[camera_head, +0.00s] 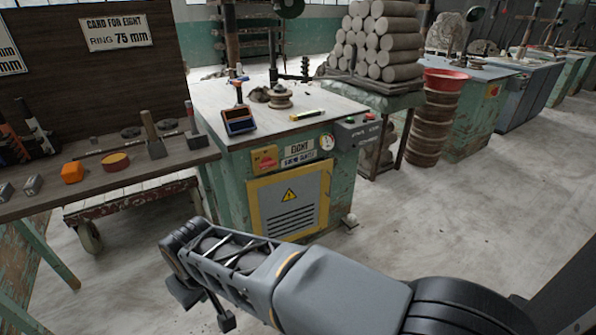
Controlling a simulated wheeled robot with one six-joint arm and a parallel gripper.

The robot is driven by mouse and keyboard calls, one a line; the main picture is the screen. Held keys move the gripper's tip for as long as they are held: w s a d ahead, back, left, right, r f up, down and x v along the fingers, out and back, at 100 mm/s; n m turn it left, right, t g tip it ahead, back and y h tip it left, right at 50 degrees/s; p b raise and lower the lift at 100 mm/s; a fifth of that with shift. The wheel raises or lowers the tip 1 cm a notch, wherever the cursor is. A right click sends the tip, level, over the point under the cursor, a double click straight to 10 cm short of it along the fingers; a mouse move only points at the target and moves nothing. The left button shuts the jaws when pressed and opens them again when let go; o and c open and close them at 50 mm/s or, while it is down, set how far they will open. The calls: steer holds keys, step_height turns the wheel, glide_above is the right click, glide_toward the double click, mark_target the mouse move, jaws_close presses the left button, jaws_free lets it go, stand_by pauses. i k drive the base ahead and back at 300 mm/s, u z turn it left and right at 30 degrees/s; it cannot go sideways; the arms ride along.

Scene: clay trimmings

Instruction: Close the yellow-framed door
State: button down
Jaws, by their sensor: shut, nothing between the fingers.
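The yellow-framed door (312,196) is on the front of a worn green cabinet (226,190), below its control panel. It has a grey panel with a warning triangle and dark vent slots. It looks roughly in line with the cabinet front; I cannot tell whether a small gap is left at its edge. My gripper (178,246) is at the lower left, in front of and left of the door in the picture. It looks shut and empty, apart from the door. My arm reaches in from the lower right and passes below the door in the picture.
Stacked clay cylinders (385,45) and brown pots (430,130) stand right.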

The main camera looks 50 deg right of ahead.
mark_target(288, 206)
steer(key=u, duration=1.4)
steer(key=k, duration=1.15)
steer(key=z, duration=1.85)
steer(key=i, duration=0.5)
